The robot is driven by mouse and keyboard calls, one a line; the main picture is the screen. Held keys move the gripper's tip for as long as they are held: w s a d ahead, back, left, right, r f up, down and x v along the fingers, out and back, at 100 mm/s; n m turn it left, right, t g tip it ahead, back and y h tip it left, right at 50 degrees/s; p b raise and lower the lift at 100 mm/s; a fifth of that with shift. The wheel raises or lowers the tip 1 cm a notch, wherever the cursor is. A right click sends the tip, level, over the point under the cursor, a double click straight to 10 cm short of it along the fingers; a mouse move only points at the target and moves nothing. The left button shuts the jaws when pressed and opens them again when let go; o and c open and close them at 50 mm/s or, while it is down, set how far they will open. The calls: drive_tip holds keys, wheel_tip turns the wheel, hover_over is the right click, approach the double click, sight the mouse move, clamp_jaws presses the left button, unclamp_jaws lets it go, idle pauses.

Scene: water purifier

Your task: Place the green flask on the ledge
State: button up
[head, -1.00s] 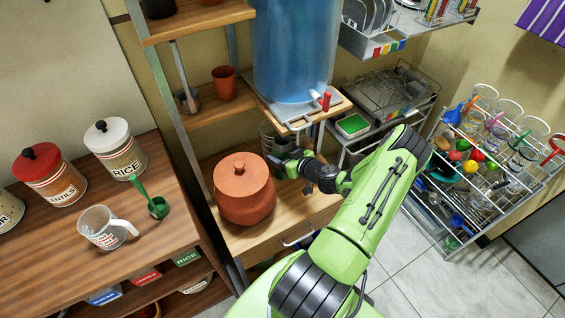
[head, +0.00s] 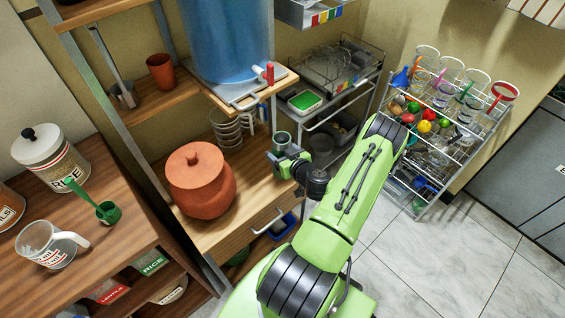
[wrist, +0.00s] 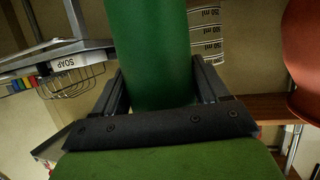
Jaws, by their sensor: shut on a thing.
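My gripper (head: 287,160) is shut on the green flask (wrist: 148,50), which stands between the two fingers in the wrist view. In the head view the flask (head: 281,141) shows as a small, roughly upright cylinder with an open top. The gripper is right of the clay pot, at the right side of the lower wooden shelf (head: 232,226). A smaller wooden ledge (head: 281,86) juts out under the blue water tank, above and behind the gripper. I cannot tell which wooden surface is the named ledge.
The lidded clay pot (head: 200,182) stands left of my gripper. Stacked measuring cups (head: 226,128) stand behind it, and a red tap (head: 269,74) is above. A wire rack (head: 330,70) is at the back right. Bare wood lies between pot and gripper.

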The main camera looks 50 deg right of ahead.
wheel_tip(320, 180, down, 3)
drive_tip(key=shift+b, duration=0.35)
drive_tip(key=shift+r, duration=0.15)
drive_tip(key=o, duration=0.7)
drive_tip(key=shift+f, duration=0.25)
drive_tip(key=o, duration=0.5)
drive_tip(key=shift+r, duration=0.1)
